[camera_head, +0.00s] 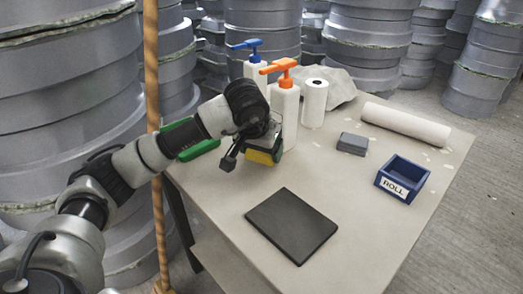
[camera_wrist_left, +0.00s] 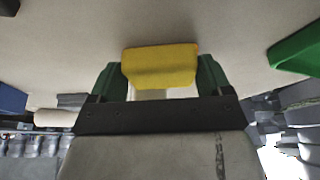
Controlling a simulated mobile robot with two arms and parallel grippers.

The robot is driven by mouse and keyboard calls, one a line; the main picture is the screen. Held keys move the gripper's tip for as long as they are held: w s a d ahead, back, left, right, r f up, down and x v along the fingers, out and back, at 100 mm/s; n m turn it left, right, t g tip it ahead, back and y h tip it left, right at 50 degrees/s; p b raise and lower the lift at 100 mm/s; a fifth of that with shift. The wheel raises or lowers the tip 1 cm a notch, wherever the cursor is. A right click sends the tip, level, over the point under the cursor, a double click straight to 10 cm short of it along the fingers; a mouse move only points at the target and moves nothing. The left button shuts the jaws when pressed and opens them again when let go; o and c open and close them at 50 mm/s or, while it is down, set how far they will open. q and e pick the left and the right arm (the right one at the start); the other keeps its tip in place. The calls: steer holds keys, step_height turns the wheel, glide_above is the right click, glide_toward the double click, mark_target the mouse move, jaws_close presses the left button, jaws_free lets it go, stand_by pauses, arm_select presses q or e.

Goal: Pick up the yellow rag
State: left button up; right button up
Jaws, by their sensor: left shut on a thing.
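The yellow rag (camera_head: 260,156) is a small folded cloth held in my left gripper (camera_head: 266,150), near the left edge of the table. In the left wrist view the yellow rag (camera_wrist_left: 160,66) sits between the two green fingers of my left gripper (camera_wrist_left: 162,78), which are shut on it. The arm partly hides the rag in the head view. I cannot tell whether the rag touches the table top. My right gripper is not in view.
On the table (camera_head: 240,200) are a black plate (camera_head: 291,225), a blue bin (camera_head: 402,179) labelled ROLL, a grey block (camera_head: 353,144), a white roll (camera_head: 405,124), a paper roll (camera_head: 314,103), and pump bottles (camera_head: 284,112). A green object (camera_head: 190,139) lies left. A wooden pole (camera_head: 152,90) stands beside the arm.

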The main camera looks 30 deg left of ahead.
arm_select(q)
step_height(320, 180, up, 4)
steer(key=shift+r+p, duration=0.1)
steer(key=shift+p, duration=0.45)
steer(key=s+d+r+p, duration=0.1)
steer(key=s+d+r, duration=0.1)
steer(key=d+r, duration=0.4)
steer(key=shift+s+d+r+p, duration=0.25)
steer(key=shift+d+r+p, duration=0.15)
steer(key=shift+d, duration=2.3)
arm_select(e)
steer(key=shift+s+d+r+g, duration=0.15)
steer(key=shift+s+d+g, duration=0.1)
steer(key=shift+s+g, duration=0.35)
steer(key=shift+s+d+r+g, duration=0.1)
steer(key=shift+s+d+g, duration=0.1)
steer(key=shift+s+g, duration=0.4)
arm_select(q)
steer(key=o, duration=0.4)
steer(key=c, duration=0.3)
steer(key=shift+c, duration=0.2)
steer(key=shift+s+f, duration=0.1)
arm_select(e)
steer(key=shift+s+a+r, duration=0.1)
